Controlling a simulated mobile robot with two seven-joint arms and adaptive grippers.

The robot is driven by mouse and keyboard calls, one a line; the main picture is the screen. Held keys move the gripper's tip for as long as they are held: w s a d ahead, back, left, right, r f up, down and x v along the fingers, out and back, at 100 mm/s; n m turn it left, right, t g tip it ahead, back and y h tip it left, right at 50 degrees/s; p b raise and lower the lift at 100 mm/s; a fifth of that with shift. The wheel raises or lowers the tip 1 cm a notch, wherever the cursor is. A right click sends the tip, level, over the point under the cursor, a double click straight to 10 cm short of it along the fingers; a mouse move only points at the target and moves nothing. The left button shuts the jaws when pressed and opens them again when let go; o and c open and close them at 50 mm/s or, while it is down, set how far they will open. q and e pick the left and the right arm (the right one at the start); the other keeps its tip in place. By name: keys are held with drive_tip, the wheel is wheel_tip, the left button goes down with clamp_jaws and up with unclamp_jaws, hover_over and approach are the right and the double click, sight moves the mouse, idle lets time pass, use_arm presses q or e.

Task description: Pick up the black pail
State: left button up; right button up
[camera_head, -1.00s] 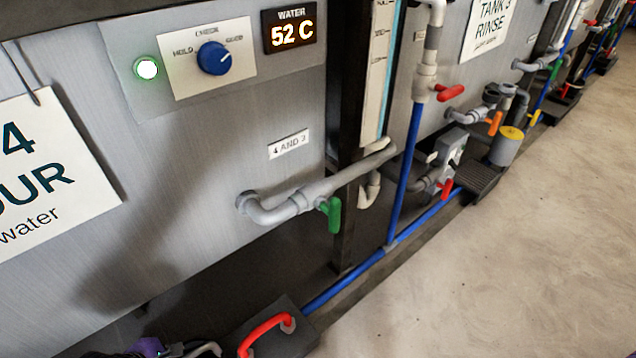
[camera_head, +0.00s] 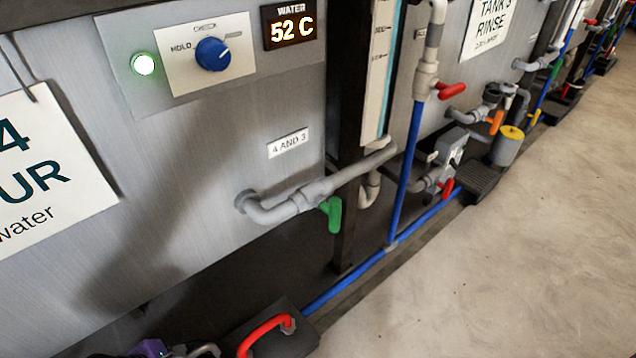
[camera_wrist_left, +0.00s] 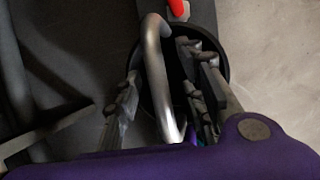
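In the left wrist view, a round black shape that looks like the black pail (camera_wrist_left: 177,78) lies below my left gripper, its curved rim partly showing. A bent grey bar (camera_wrist_left: 156,70) runs between my left gripper's fingers (camera_wrist_left: 160,105); I cannot tell if it is the pail's handle or a pipe. The fingers stand apart on either side of the bar. In the head view, only a purple part of my left gripper (camera_head: 150,347) shows at the bottom edge. The pail is not clear there. My right gripper is in neither view.
A black block with a red handle (camera_head: 265,332) stands just right of my left gripper. The grey tank wall (camera_head: 190,170) carries a pipe with a green valve handle (camera_head: 334,214). A blue pipe (camera_head: 345,280) runs along the base. The concrete floor (camera_head: 500,270) is clear at right.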

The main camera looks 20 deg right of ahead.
use_arm(q)
clamp_jaws()
idle(0.4)
